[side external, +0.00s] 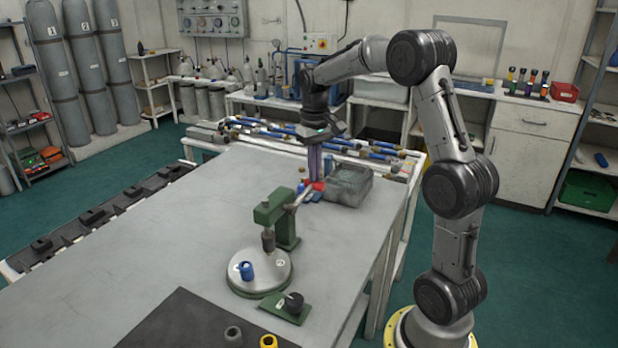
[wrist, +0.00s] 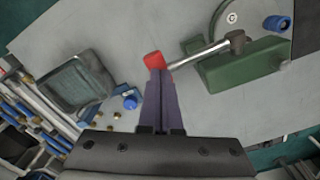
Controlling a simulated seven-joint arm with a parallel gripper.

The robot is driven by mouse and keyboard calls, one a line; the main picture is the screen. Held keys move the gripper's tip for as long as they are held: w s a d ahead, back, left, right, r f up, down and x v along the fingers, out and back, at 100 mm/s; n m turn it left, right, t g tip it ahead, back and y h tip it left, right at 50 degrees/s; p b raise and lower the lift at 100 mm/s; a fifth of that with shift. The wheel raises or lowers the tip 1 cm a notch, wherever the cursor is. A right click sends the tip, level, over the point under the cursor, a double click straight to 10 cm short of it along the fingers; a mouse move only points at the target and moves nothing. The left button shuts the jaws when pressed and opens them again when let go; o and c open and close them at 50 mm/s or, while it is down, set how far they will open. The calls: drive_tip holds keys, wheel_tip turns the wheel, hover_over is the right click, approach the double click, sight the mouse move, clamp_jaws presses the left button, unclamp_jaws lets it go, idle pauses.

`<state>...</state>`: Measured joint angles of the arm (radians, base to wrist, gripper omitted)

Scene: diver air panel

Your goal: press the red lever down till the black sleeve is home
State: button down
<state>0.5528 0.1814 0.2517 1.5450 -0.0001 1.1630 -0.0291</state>
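The red lever's knob (wrist: 154,60) sits at the end of a metal rod (wrist: 200,52) that runs to a green press (wrist: 245,72). In the side view the press (side external: 281,215) stands on the table, and the red knob (side external: 319,186) is at its far right. My gripper (wrist: 159,72) has its two long fingers together, pointing down, with the tips right at the knob's edge; whether they touch is unclear. In the side view my gripper (side external: 316,180) hides part of the knob. A dark cylinder (side external: 268,241) hangs under the press head; I cannot tell whether it is the black sleeve.
A round metal plate (side external: 270,284) with a blue fitting (side external: 246,271) lies before the press. A black knob (side external: 293,303) on a green base is nearby. A grey tray (side external: 349,185) stands close beside my gripper. The table's left part is clear.

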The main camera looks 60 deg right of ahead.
sight(314, 184)
drive_tip(key=shift+f, duration=0.9)
drive_tip(key=shift+a+f, duration=0.1)
drive_tip(key=shift+f, duration=0.3)
idle(0.4)
drive_tip(key=shift+a+f, duration=0.1)
drive_tip(key=shift+f, duration=0.6)
drive_tip(key=shift+r, duration=0.15)
idle(0.4)
wheel_tip(314, 184, up, 12)
idle(1.9)
